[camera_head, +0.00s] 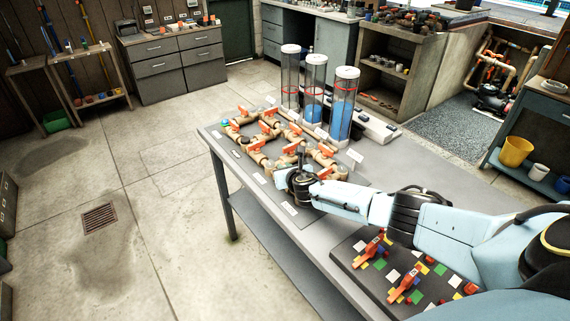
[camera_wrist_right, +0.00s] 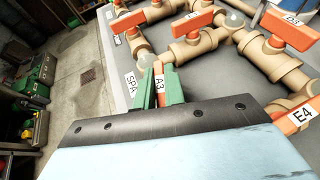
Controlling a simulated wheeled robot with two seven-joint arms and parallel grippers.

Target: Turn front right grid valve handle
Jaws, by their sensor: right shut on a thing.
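A grid of tan pipes (camera_head: 268,160) with orange valve handles lies on the grey table. My right gripper (camera_head: 291,173) is at the grid's near edge in the head view. In the right wrist view its green fingers (camera_wrist_right: 160,88) are shut on an orange handle labelled A3 (camera_wrist_right: 159,82). The fingers hide part of this handle and its valve. A handle labelled E4 (camera_wrist_right: 301,115) and one labelled D3 (camera_wrist_right: 291,25) are to the right, apart from the fingers. A white label reading SPA (camera_wrist_right: 131,84) lies just left of the fingers. My left gripper is not in view.
Several clear columns (camera_head: 315,88) with white caps stand behind the grid, some with blue liquid. A dark board (camera_head: 378,268) with coloured squares and two red-orange pieces lies at the table's near right, beneath my right arm. The floor left of the table is clear.

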